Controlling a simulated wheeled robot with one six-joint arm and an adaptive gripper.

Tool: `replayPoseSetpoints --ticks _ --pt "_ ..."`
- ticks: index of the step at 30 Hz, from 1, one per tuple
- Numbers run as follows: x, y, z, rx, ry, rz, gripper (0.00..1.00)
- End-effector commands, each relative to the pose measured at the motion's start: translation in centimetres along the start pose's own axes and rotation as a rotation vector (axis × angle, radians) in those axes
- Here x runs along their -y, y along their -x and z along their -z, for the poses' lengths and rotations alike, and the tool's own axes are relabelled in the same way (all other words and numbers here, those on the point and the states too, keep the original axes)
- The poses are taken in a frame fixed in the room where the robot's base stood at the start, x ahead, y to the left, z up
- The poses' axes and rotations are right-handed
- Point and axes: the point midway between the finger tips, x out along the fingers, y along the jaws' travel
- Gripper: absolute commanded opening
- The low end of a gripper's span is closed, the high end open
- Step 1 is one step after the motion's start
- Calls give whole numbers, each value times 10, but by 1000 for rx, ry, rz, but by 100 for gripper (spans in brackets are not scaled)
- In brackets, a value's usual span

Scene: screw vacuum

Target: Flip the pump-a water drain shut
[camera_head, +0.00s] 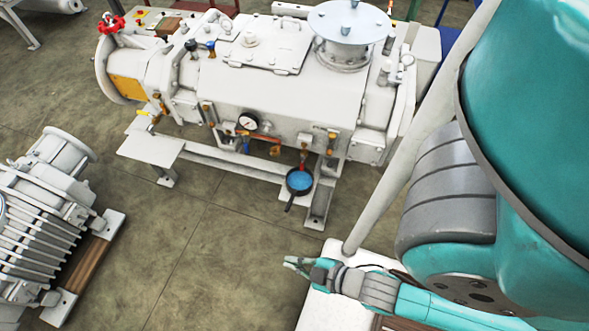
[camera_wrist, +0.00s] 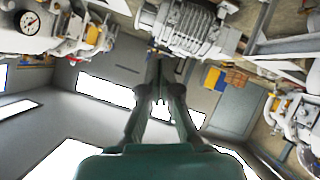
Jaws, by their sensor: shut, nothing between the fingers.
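The large white pump (camera_head: 285,90) stands across the upper middle of the head view. Along its lower front are a round gauge (camera_head: 248,121) and several small brass and coloured valves. A small valve with a red part (camera_head: 303,158) sits low on the pump, right above a dark pan (camera_head: 299,181) holding blue liquid. It may be the water drain; its handle position is too small to tell. My gripper (camera_head: 290,263) is shut and empty, in front of the pump and below the pan in the picture. It also shows in the wrist view (camera_wrist: 160,67), pointing away from the pump's valves.
A grey finned machine (camera_head: 40,220) stands on the floor at left, and a similar one (camera_wrist: 195,28) shows in the wrist view. Open floor (camera_head: 190,240) lies between the machine and my gripper.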

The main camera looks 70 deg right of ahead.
Motion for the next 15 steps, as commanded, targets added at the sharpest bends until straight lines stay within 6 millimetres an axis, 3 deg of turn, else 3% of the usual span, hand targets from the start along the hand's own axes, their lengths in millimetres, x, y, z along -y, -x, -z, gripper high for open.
replayPoseSetpoints --ticks 1,8,15 --pt "0 -22 -12 47 66 -7 0" --pt "-13 -100 -67 306 377 -2 0" --pt "-51 -167 -106 604 650 43 0"
